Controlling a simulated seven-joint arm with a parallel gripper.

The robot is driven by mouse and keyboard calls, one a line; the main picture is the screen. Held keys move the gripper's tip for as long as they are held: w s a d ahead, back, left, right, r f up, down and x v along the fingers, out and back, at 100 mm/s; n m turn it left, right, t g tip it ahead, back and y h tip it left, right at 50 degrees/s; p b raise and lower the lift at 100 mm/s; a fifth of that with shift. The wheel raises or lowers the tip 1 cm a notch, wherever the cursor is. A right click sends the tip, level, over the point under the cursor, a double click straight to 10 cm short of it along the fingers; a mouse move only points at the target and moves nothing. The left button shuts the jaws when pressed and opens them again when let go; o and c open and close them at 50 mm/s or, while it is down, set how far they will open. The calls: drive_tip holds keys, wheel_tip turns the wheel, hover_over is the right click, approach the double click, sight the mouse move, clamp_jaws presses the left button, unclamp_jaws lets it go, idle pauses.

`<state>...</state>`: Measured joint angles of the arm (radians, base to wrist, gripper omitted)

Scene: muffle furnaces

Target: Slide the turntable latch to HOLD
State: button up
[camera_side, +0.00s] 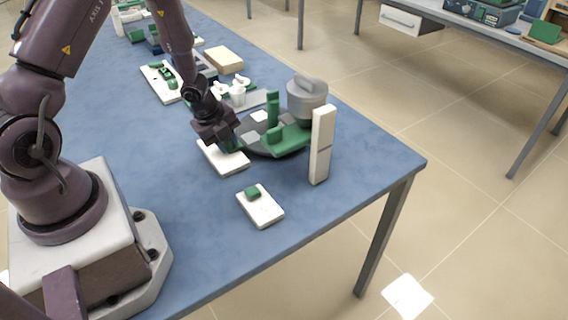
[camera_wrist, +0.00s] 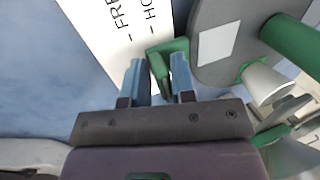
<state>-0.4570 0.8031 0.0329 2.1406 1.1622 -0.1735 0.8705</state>
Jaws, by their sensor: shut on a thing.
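The turntable latch is a green piece (camera_wrist: 166,62) on a white plate (camera_wrist: 112,30) lettered "FRE…" and "HO…", with the rest of the words cut off or covered. In the wrist view my gripper (camera_wrist: 160,75) has its two blue-grey fingers on either side of the latch, shut on it. The latch is near the "HO…" mark, but I cannot tell whether it lines up with it. In the side view my gripper (camera_side: 232,146) is low over the white plate (camera_side: 224,158) and hides most of the latch. The grey turntable (camera_side: 262,150) is just right of it.
A green arm and grey cylinder (camera_side: 307,97) stand on the turntable. An upright white block (camera_side: 321,146) is near the table's right edge. A white plate with a green knob (camera_side: 260,206) lies in front. Several small fixtures are behind. Blue table (camera_side: 185,215) is clear at front left.

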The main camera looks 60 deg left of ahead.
drive_tip(key=shift+w, duration=0.25)
drive_tip(key=o, duration=0.5)
drive_tip(key=shift+c, duration=0.2)
drive_tip(key=shift+w+v, duration=0.15)
drive_tip(key=shift+v, duration=0.55)
drive_tip(key=shift+w+v, duration=0.15)
drive_tip(key=shift+v, duration=0.5)
drive_tip(key=shift+w+r, duration=0.1)
drive_tip(key=shift+r, duration=2.1)
